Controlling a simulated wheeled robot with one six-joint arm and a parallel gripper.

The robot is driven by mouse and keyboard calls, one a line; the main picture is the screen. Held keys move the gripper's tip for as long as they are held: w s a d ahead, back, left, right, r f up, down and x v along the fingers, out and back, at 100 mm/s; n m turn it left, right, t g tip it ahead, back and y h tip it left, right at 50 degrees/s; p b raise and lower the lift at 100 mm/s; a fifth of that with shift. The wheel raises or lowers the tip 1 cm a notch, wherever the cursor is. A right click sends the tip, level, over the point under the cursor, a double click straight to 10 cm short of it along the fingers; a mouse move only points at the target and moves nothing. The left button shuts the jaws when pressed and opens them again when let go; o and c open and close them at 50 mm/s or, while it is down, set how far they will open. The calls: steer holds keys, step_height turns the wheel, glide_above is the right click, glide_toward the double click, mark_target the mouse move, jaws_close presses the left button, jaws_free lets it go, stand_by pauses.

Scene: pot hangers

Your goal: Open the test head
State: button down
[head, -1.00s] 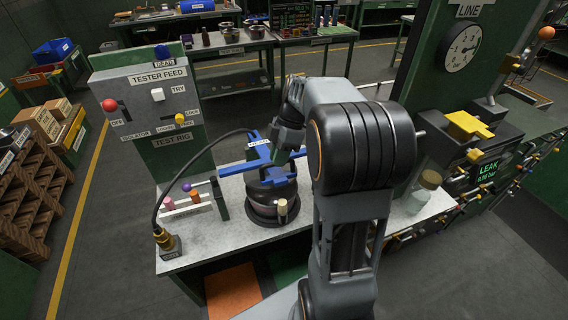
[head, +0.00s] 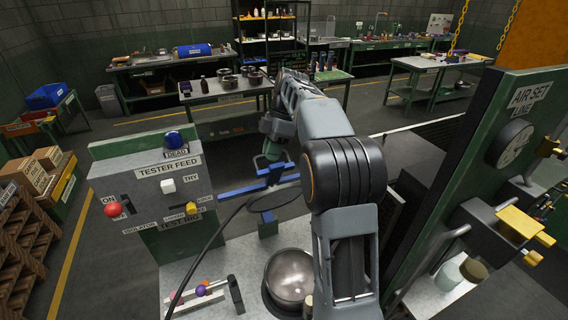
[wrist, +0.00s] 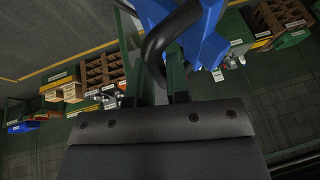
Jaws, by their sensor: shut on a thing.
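The test head's blue frame (head: 258,186), with a dark round lid under it, stands raised above the back of the bench. A blue upright shows below it. The round pot (head: 290,276) below is uncovered and its bare metal inside shows. My gripper (head: 272,152) is at the top of the blue frame, partly hidden by my arm. In the wrist view my green fingers (wrist: 157,85) are shut around a black curved bar (wrist: 163,42), beside the blue frame (wrist: 205,38). The exact contact is hard to see.
The tester feed panel (head: 165,195) with its knobs stands left of the bench. A small rack of coloured plugs (head: 203,292) and a black hose (head: 208,245) lie near the pot. The air set line post (head: 470,150), with a gauge and yellow lever (head: 520,222), stands at right.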

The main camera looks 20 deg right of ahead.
steer(key=shift+w+d+f, duration=0.1)
steer(key=shift+w+f, duration=0.15)
steer(key=shift+w, duration=0.95)
steer(key=shift+w+f, duration=0.2)
steer(key=shift+w, duration=0.95)
steer(key=c, duration=1.5)
jaws_free()
steer(key=o, duration=0.3)
steer(key=shift+w, duration=0.3)
steer(key=shift+o, duration=0.5)
steer(key=shift+s+r, duration=0.15)
steer(key=shift+r, duration=0.05)
steer(key=shift+s, duration=0.1)
